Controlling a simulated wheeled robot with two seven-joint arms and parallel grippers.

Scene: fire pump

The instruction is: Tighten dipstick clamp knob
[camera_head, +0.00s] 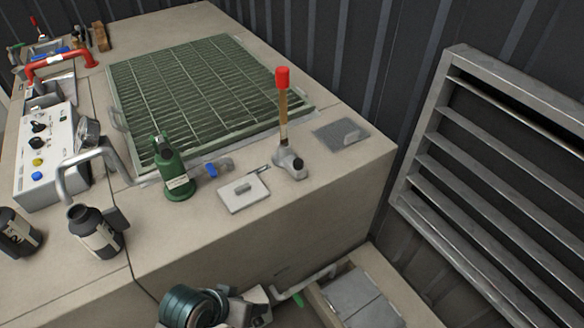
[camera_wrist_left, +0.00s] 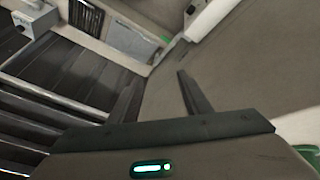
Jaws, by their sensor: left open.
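A red-capped rod with a wooden shaft (camera_head: 283,105), which looks like the dipstick, stands upright in a grey metal clamp base (camera_head: 289,165) near the front right corner of the beige housing top. The dipstick and knob are not in that view. In the head view, parts of what looks like my left arm show at the bottom edge, low in front of the housing. My right gripper is not in view.
A green grille (camera_head: 195,90) lies behind. A louver (camera_head: 500,170) is at right.

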